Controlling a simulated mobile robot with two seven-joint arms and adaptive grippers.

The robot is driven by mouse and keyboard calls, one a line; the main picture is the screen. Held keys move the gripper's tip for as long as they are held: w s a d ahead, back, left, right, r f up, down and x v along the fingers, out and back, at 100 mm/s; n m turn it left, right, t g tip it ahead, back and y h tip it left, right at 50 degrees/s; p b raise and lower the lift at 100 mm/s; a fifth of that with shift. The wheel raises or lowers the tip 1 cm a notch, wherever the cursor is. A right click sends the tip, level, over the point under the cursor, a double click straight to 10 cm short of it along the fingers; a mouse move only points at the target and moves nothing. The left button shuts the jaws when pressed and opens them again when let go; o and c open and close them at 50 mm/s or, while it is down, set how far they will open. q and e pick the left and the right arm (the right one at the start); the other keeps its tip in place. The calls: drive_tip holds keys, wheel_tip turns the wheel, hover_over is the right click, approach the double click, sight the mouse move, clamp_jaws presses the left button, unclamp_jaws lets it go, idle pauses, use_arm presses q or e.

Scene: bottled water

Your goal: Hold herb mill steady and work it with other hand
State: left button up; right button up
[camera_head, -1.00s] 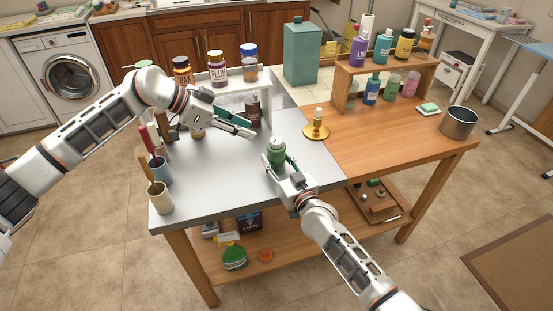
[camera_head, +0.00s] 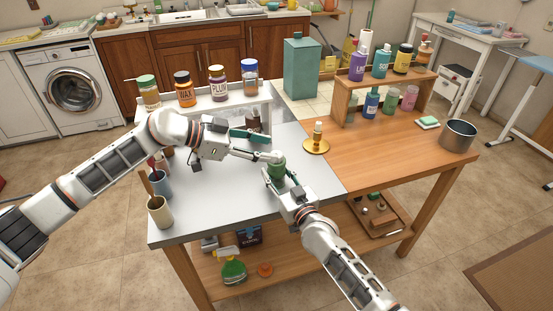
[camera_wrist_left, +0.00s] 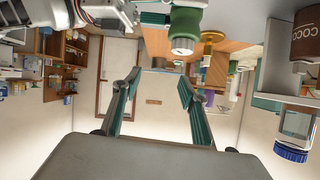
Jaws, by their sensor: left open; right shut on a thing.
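The green herb mill (camera_head: 277,172) stands upright near the front edge of the grey worktop part. My right gripper (camera_head: 276,178) is shut around its body from the front. My left gripper (camera_head: 270,146) is open and empty, with its fingertips close to the mill's top in the head view. In the left wrist view, the mill (camera_wrist_left: 185,24) shows upside down at the top, with its pale-ended cap just past my open left fingertips (camera_wrist_left: 160,78). No contact between them is visible. Part of the mill is hidden by my grippers.
A white shelf (camera_head: 200,103) with several jars is behind my left arm. Cups (camera_head: 160,212) stand at the left edge.

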use_arm(q)
drive_tip(key=s+d+n+t+h, duration=0.3)
drive_tip(key=s+d+t, duration=0.15)
drive_tip(key=t, duration=0.25)
drive_tip(key=a+f+n+t+y, duration=0.6)
drive_tip(key=f+n+y, duration=0.1)
drive_tip(key=n+y, duration=0.1)
drive_tip(key=x, duration=1)
drive_tip(key=shift+w+d, duration=0.1)
drive_tip(key=shift+d, duration=0.45)
drive_tip(key=c, duration=1.2)
